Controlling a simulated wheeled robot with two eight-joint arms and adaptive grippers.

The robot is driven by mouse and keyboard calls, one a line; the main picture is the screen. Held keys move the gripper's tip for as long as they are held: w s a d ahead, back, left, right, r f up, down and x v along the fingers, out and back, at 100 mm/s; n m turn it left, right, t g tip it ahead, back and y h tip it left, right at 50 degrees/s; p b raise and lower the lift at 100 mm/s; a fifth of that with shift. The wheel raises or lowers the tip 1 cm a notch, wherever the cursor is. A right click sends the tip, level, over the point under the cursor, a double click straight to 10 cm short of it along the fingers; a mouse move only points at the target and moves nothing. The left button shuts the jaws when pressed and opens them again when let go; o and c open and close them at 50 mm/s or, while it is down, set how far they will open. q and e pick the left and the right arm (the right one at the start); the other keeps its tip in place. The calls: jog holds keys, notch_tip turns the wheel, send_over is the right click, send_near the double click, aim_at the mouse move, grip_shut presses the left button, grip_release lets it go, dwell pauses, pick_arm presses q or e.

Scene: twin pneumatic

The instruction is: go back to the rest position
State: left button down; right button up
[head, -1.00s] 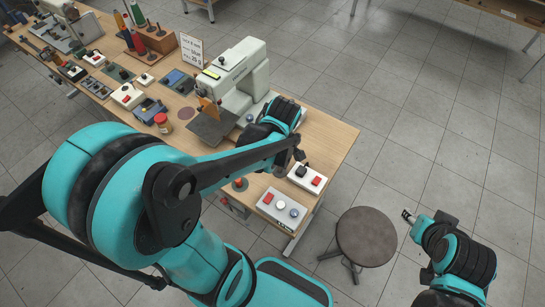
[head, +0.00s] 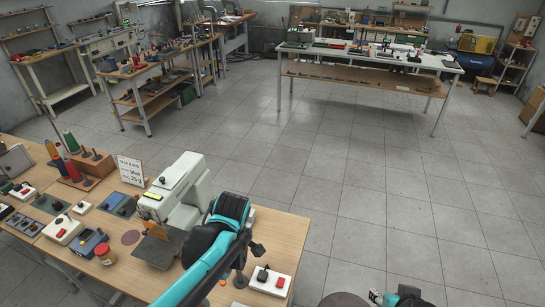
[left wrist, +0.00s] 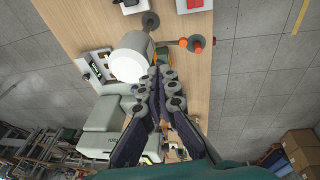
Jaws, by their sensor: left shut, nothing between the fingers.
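My left arm reaches in teal from the bottom of the head view over the wooden bench (head: 285,228), beside a pale machine like a sewing machine (head: 180,180). In the left wrist view my left gripper (left wrist: 160,72) has its two dark fingers together at the tips, with nothing between them. Below the fingers are the bench top (left wrist: 95,22) and the pale machine (left wrist: 103,115). My right gripper (head: 376,297) shows only in part at the bottom edge of the head view, off the bench; its fingers are too small and cut off to judge.
A white box with a red button (head: 270,280) stands at the bench's near right corner. A sign (head: 130,169), spools and switch boxes fill the left part. A dark stool (head: 343,300) shows at the bottom. Open floor lies behind, before a long white table (head: 370,57).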

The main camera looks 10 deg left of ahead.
pick_arm(q)
jog(key=s+d+f+m+t+h+b, duration=0.1)
jog(key=s+d+f+m+t+b, duration=0.1)
jog(key=m+b, duration=0.5)
jog(key=s+d+f+m+t+h+b, duration=0.1)
jog(key=s+d+f+m+t+b, duration=0.2)
jog(key=f+m+b, duration=0.4)
jog(key=s+m, duration=0.1)
jog(key=m, duration=0.2)
jog(key=shift+f, duration=0.1)
dwell(0.7)
